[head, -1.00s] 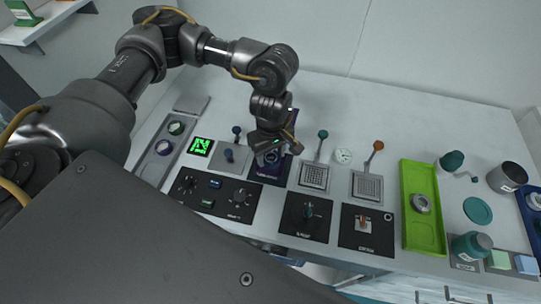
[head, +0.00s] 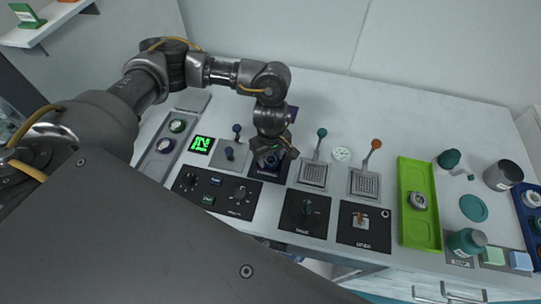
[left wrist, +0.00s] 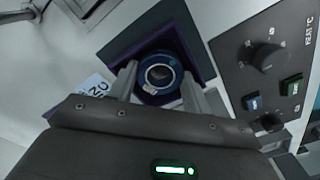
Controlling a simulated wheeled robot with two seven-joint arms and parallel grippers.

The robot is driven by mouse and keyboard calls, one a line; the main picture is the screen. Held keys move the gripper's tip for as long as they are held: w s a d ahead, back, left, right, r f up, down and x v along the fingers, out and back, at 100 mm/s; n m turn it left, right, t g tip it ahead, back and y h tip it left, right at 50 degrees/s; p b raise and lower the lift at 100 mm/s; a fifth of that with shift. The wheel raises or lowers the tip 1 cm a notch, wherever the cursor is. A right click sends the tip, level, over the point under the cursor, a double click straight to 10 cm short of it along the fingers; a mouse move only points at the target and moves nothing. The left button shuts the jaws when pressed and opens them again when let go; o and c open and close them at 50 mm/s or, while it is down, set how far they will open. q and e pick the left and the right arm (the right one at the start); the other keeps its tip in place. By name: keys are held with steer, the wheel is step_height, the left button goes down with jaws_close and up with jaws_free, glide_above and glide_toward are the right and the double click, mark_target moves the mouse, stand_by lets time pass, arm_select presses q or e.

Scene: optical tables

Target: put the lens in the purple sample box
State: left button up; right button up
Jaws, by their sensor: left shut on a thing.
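My left gripper (head: 270,157) is pointed down over the purple sample box (head: 281,173), among the panels at the table's front. In the left wrist view its two fingers are shut on the lens (left wrist: 158,76), a round piece with a blue rim and a pale ring around a dark centre. Purple walls of the box (left wrist: 203,62) show behind and around the lens. I cannot tell whether the lens touches the box floor. In the head view the gripper hides most of the lens and part of the box. My right gripper is not in view.
Black knob panels (head: 217,195) and lever plates (head: 314,174) stand close around the box. A green tray (head: 420,227) with a round metal part lies to the right, near teal jars and a dark cup (head: 503,175). The back of the table is mostly clear.

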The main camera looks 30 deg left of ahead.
mark_target(270, 159)
arm_select(q)
steer(key=shift+f, duration=0.15)
steer(key=o, duration=0.8)
steer(key=shift+r, duration=0.35)
steer(key=shift+w+r, duration=0.1)
steer(key=shift+r, duration=0.25)
step_height(270, 159, up, 11)
steer(key=b, duration=0.2)
